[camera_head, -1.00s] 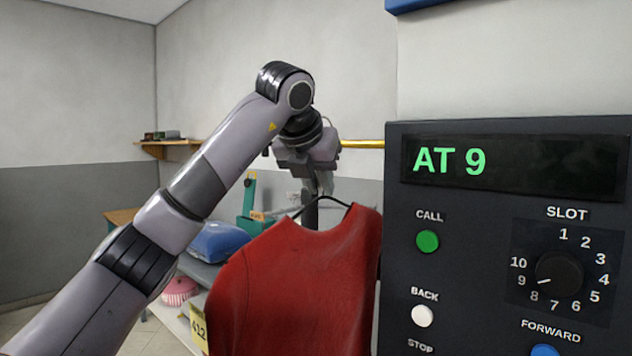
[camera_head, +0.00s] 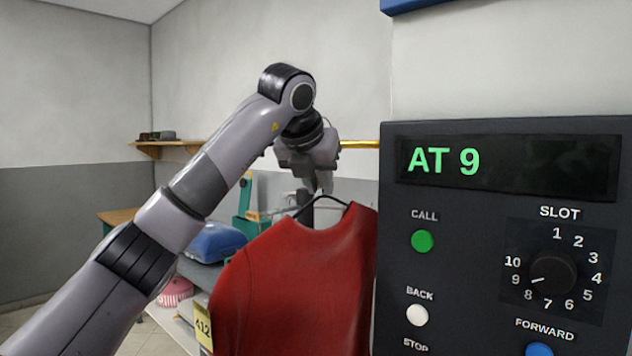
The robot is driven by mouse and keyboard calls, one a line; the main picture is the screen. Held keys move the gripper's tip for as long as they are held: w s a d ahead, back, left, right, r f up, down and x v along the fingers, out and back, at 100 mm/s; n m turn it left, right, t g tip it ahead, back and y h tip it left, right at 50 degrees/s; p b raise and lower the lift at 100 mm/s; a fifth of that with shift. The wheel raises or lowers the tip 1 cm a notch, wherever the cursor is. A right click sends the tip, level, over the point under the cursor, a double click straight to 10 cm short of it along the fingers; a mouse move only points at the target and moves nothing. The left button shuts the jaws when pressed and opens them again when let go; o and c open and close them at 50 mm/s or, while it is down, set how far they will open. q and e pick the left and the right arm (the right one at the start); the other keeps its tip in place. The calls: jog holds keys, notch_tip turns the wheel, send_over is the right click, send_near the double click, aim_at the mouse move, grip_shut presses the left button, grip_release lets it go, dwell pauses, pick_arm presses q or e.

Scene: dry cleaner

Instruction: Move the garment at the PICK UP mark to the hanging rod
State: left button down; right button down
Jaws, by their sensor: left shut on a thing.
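A red sleeveless garment (camera_head: 300,280) hangs on a dark hanger (camera_head: 338,201) in the middle of the view, with a yellow tag (camera_head: 203,328) reading 412 at its lower left. My left gripper (camera_head: 320,188) is shut on the hanger's top and holds the garment up. A brass-coloured rod (camera_head: 360,145) shows behind and to the right of the gripper; its right part is hidden by the control panel. No PICK UP mark shows. My right gripper is out of view.
A dark control panel (camera_head: 400,275) reading AT 9 fills the right side, close by. Behind the garment are a shelf with a blue folded item (camera_head: 213,242), a pink-striped item (camera_head: 175,291) and a green device (camera_head: 246,225). A wooden wall shelf (camera_head: 170,145) is at left.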

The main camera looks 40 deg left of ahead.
aim_at(341, 203)
pick_arm(q)
jog(key=shift+w, duration=0.15)
jog(key=shift+w+d, duration=0.15)
jog(key=shift+w, duration=1.25)
jog(key=shift+w+d, duration=0.1)
jog(key=shift+w, duration=1.3)
jog(key=shift+f, duration=0.1)
jog(key=shift+f+b, duration=1.1)
jog(key=shift+f, duration=0.35)
jog(key=shift+f, duration=0.2)
jog(key=c, duration=0.9)
grip_release()
jog(key=shift+c, duration=0.2)
